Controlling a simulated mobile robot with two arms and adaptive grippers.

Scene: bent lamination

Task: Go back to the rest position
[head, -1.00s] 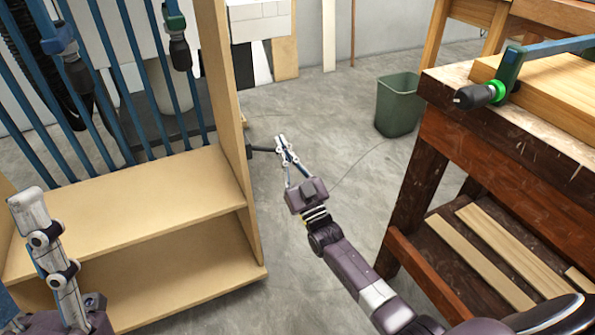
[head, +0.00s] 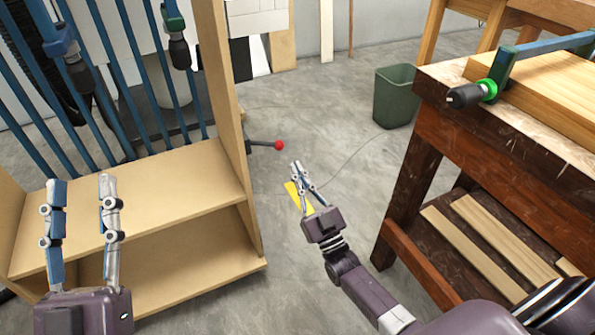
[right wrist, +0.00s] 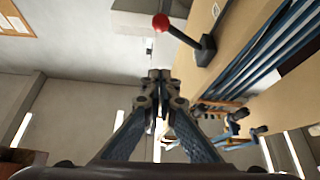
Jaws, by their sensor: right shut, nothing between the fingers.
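My left gripper (head: 82,182) is at the lower left of the head view, in front of the wooden rack. Its two fingers point up and stand apart with nothing between them. My right gripper (head: 296,168) is near the middle of the head view, over the floor, right of the rack. Its fingertips are together and hold nothing; the right wrist view shows them together too (right wrist: 160,78). A black lever with a red ball (head: 279,145) sticks out from the rack's side. The lever's ball also shows in the right wrist view (right wrist: 161,22), apart from the fingers.
The wooden rack (head: 165,193) with blue bar clamps (head: 128,120) fills the left. A workbench (head: 480,147) with a clamped board stands on the right. A green bin (head: 394,97) stands behind it. A yellow patch (head: 293,197) lies on the floor behind my right gripper.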

